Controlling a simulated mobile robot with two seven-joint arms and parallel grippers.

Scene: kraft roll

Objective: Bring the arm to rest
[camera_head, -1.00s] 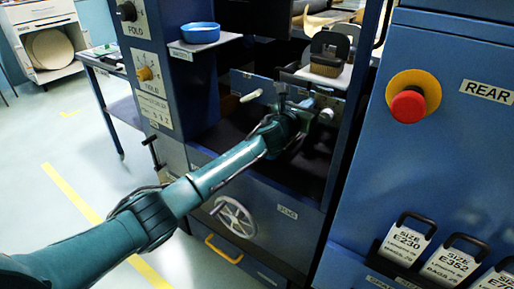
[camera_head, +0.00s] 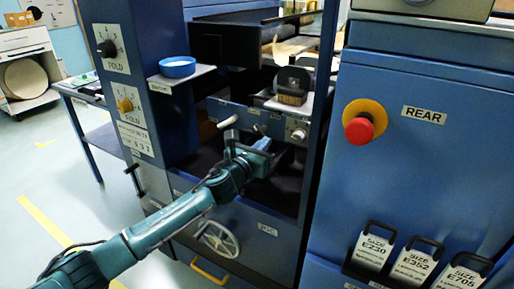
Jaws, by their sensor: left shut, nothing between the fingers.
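My left gripper (camera_head: 250,152) is in the head view, in front of the dark opening of the blue machine (camera_head: 190,110). Its arm comes in from the lower left. The fingers are shut with nothing seen between them. The gripper is close to a pale handle (camera_head: 228,122) on the panel in the opening, and I cannot tell whether they touch. My right gripper is not in view.
A red stop button (camera_head: 359,131) is on the right cabinet, above several size-labelled tags with black handles (camera_head: 373,252). A blue dish (camera_head: 177,67) sits on a small shelf at the left column. Free floor (camera_head: 60,190) lies at the left.

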